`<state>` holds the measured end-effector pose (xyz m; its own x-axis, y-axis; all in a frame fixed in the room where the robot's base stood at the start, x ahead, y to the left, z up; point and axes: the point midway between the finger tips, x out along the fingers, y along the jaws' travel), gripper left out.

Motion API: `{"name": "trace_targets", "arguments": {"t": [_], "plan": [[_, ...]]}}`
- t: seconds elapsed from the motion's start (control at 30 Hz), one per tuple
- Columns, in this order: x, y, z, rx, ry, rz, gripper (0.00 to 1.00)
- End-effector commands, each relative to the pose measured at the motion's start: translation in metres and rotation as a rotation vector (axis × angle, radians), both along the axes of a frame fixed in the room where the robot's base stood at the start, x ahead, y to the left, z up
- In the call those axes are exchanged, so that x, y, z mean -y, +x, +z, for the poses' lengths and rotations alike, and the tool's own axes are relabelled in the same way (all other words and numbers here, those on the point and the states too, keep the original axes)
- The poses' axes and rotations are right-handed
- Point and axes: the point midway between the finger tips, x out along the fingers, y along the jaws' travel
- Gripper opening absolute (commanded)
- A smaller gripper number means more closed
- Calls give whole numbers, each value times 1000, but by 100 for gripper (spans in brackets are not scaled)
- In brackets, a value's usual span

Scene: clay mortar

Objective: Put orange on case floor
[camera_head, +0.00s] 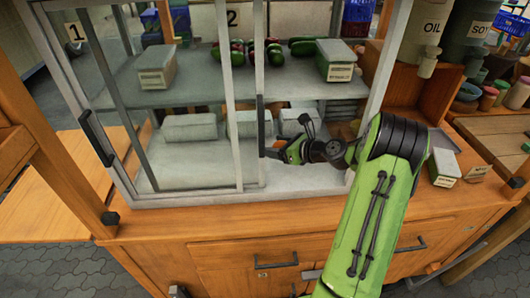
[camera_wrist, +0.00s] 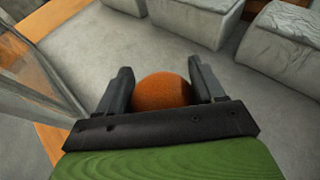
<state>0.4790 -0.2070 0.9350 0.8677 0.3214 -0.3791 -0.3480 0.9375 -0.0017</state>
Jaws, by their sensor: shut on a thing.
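The orange (camera_wrist: 163,92) sits between the two dark fingers of my gripper (camera_wrist: 160,70) in the wrist view. My gripper is shut on it, and the fingers and palm hide its sides and near part. In the head view my gripper (camera_head: 273,152) is inside the lower level of the glass case (camera_head: 230,196), reaching in from the right. The grey case floor (camera_head: 300,182) lies under it and also fills much of the wrist view (camera_wrist: 150,48). I cannot tell whether the orange touches the floor.
Grey blocks (camera_head: 190,128) stand along the back of the lower level. The shelf (camera_head: 200,90) above holds vegetables (camera_head: 268,50) and two boxes (camera_head: 156,66). A sliding glass door with a dark handle (camera_head: 95,137) is at left. The front floor strip is bare.

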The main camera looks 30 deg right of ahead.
Motion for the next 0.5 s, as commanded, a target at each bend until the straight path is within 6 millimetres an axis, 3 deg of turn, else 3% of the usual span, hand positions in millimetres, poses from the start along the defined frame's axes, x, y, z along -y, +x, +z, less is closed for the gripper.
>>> {"name": "trace_targets", "arguments": {"t": [0.2, 0.5], "plan": [[9, -1, -39, 1, -2, -12, 35], [10, -1, -35, 1, 0, -13, 35]]}}
